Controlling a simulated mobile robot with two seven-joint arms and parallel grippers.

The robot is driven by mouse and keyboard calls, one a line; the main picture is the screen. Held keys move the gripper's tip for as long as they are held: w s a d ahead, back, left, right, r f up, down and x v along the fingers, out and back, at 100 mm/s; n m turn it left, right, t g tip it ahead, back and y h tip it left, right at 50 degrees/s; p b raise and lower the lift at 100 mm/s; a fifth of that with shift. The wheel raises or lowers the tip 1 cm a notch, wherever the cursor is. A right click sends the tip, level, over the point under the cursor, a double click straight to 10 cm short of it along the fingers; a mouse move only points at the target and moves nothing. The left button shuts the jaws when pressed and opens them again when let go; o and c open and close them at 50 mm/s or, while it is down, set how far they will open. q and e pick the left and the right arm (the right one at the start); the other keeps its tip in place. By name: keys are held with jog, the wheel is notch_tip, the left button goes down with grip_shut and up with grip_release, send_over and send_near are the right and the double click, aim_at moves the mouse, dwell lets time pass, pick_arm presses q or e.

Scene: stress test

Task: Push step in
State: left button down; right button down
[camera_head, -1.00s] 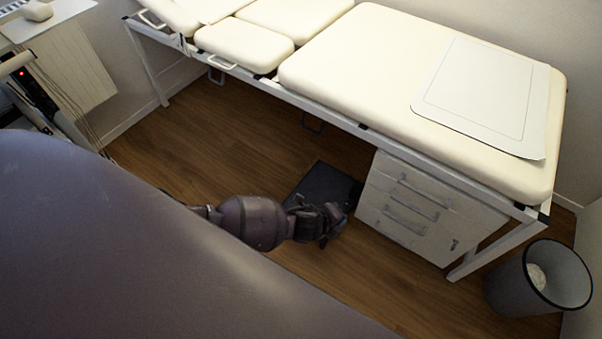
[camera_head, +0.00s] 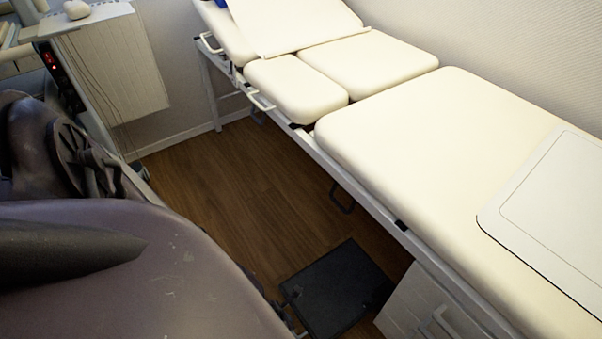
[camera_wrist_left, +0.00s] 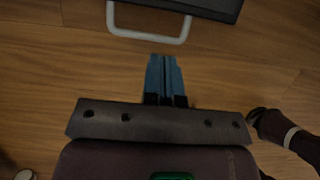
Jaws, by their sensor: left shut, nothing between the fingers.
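The step is a low black platform (camera_head: 337,287) on the wood floor, beside the white drawer cabinet and partly under the edge of the examination couch. In the left wrist view its dark edge (camera_wrist_left: 215,6) shows at the top, with a pale grey tube loop (camera_wrist_left: 150,32) sticking out from it. In the head view my body hides most of the left arm. My right gripper is not in view.
The cream examination couch (camera_head: 420,150) runs along the right on a white frame. The white drawer cabinet (camera_head: 425,305) stands right of the step. The wood floor (camera_head: 240,180) behind the step is clear.

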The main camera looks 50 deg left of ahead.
pick_arm(q)
jog(key=b+x, duration=0.1)
jog(key=x, duration=0.1)
jog(key=b+x, duration=0.2)
jog(key=s+b+x, duration=0.1)
jog(key=b+x, duration=0.1)
jog(key=x, duration=0.1)
jog(key=shift+w+f, duration=0.1)
jog(key=shift+f, duration=0.2)
jog(key=shift+w+f+b, duration=0.75)
jog(key=shift+w+f, duration=0.15)
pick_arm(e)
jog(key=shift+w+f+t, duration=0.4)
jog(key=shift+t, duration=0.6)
pick_arm(q)
jog(key=shift+w, duration=0.15)
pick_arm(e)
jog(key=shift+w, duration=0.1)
